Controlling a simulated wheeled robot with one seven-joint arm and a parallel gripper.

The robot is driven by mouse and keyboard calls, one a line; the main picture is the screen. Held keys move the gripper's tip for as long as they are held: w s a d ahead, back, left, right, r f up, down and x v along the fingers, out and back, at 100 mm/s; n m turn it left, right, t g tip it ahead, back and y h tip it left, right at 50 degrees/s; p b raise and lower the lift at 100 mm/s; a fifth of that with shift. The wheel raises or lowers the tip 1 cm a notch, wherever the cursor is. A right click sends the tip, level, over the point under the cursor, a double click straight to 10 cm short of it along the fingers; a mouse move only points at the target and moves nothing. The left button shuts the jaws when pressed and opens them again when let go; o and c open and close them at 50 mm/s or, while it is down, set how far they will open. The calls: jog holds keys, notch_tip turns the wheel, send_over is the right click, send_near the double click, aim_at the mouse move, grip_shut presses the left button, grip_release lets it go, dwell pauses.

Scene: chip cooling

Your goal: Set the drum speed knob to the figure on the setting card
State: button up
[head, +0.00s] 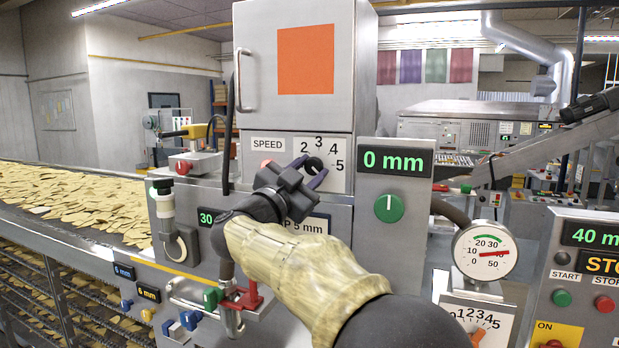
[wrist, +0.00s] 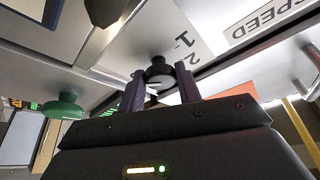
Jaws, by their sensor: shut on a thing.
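The drum speed knob (head: 314,164) is small and black, on a white dial plate (head: 338,181) beside the SPEED label (head: 268,145). Figures 2, 3, 4 and 5 show in the head view; the 1 is hidden there by my arm. My gripper (head: 316,176) is shut on the knob from the front. In the wrist view the knob (wrist: 158,73) sits between the two dark purple fingers, with the figures 1 and 2 beyond. I cannot tell which figure the knob points to. I see no card that is clearly the setting card; a sign reading "P 5 mm" (head: 312,225) is partly covered by my arm.
A cabinet door with an orange square (head: 305,59) is above. A round gauge (head: 484,251) and a start/stop panel (head: 592,275) stand farther right. A chip conveyor (head: 80,205) runs at left.

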jog(key=shift+m, duration=0.4)
jog(key=o, duration=1)
jog(key=shift+s, duration=0.1)
jog(key=b+v, duration=0.6)
jog(key=v, duration=1.1)
jog(key=shift+a, duration=0.25)
